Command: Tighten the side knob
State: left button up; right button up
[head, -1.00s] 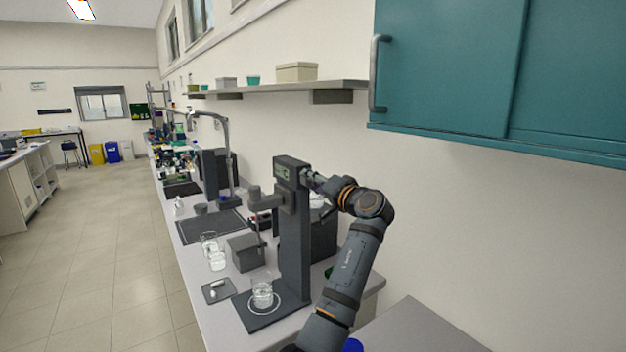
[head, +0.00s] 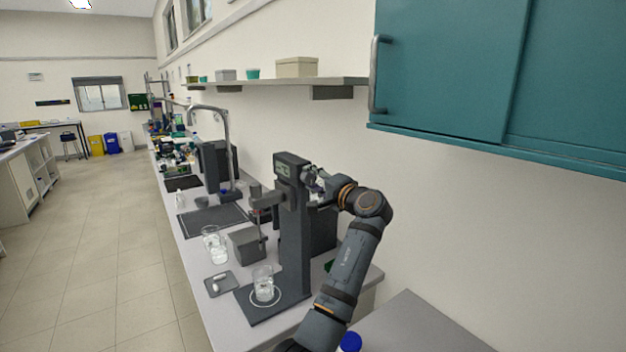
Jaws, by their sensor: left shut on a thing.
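The membrane rig stands on the bench as a dark upright column (head: 293,240) on a flat base plate, with a small display near its top. A short arm (head: 264,201) juts left from the column, with a thin rod hanging from it. A glass beaker (head: 263,284) stands on the base plate. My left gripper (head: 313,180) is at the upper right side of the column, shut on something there. The side knob is hidden by the fingers, so I cannot make out its shape. My right gripper is out of view.
A grey box (head: 246,243), glass beakers (head: 215,246) and a small tray (head: 221,284) stand left of the rig. A tall curved tap (head: 222,140) is behind. A teal cabinet (head: 450,70) and a shelf (head: 280,83) hang above. A blue cap (head: 351,341) shows at the bottom.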

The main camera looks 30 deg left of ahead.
pick_arm(q)
jog(key=o, duration=1.2)
jog(key=v, duration=0.7)
jog(key=shift+s+d, duration=0.1)
jog(key=shift+d, duration=0.15)
